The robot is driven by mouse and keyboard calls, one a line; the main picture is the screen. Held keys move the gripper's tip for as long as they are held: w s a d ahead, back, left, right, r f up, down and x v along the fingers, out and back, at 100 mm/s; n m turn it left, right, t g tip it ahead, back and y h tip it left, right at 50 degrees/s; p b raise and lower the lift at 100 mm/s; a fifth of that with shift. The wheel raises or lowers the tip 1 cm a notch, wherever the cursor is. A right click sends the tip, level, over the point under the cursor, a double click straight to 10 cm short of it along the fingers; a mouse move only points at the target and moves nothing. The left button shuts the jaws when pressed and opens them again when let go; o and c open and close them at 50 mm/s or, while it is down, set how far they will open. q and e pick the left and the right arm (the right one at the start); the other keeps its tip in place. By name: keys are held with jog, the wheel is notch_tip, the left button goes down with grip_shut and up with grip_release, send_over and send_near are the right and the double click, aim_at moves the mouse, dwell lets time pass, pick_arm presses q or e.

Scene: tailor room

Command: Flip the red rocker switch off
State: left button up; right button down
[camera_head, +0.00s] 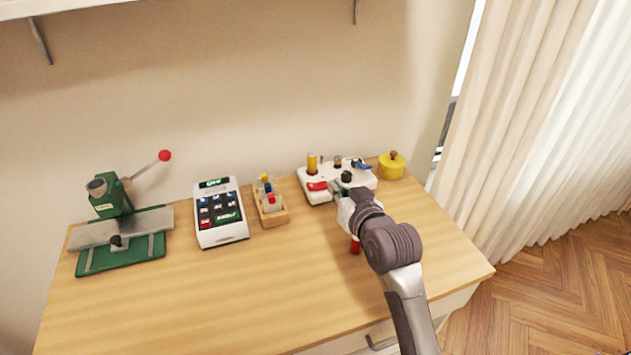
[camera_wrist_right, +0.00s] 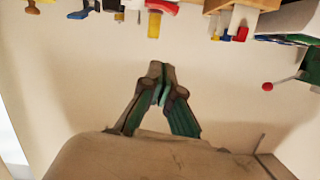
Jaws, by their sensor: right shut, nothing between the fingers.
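The red rocker switch (camera_head: 317,186) is on the front left part of a white panel box (camera_head: 327,197) at the back right of the table. My right gripper (camera_head: 335,186) is shut and empty, with its fingertips just right of the switch; I cannot tell whether they touch it. In the right wrist view the shut fingers (camera_wrist_right: 160,68) point at the box's side, where a red part (camera_wrist_right: 161,6) shows at the top edge, apart from the fingers in the picture. My left gripper is not in view.
The panel box also carries a yellow knob (camera_head: 312,163) and a blue lever (camera_head: 361,164). A yellow pot (camera_head: 391,166) stands to its right. A wooden holder (camera_head: 274,217), a card terminal (camera_head: 220,227) and a green press (camera_head: 113,199) stand left. The front table is mostly clear.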

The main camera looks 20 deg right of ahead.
send_over(317, 195)
jog(key=shift+d+f, duration=0.2)
jog(key=shift+f, duration=0.45)
jog(key=shift+d+f, duration=0.15)
jog(key=shift+f, duration=0.45)
jog(key=f, duration=0.2)
jog(key=shift+w+a+f, duration=0.15)
jog(key=shift+a+f, duration=0.05)
jog(key=shift+f, duration=0.1)
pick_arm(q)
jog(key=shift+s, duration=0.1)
pick_arm(e)
jog(key=shift+a+f, duration=0.15)
jog(key=shift+f, duration=0.6)
